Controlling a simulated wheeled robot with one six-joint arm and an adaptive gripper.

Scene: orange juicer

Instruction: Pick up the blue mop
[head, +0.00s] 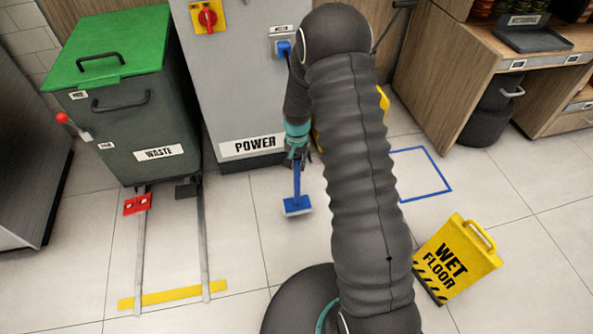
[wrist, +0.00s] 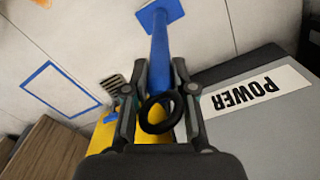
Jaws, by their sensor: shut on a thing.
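The blue mop (head: 297,190) hangs below my gripper (head: 298,150) in front of the grey power cabinet, handle roughly upright. Its flat blue head (head: 297,206) is at or just above the tiled floor; I cannot tell if it touches. In the wrist view my gripper (wrist: 157,100) is shut on the blue handle (wrist: 160,58), with the mop head (wrist: 160,12) at the top of the picture. A dark ring (wrist: 159,114) shows between the fingers. My arm hides part of the scene behind the mop.
The power cabinet (head: 230,80) stands close behind. A green-lidded waste bin (head: 135,110) on floor rails is at left. A yellow wet floor sign (head: 457,258) stands at right, near a blue floor outline (head: 448,188). A yellow object (wrist: 100,135) lies partly hidden beside my gripper.

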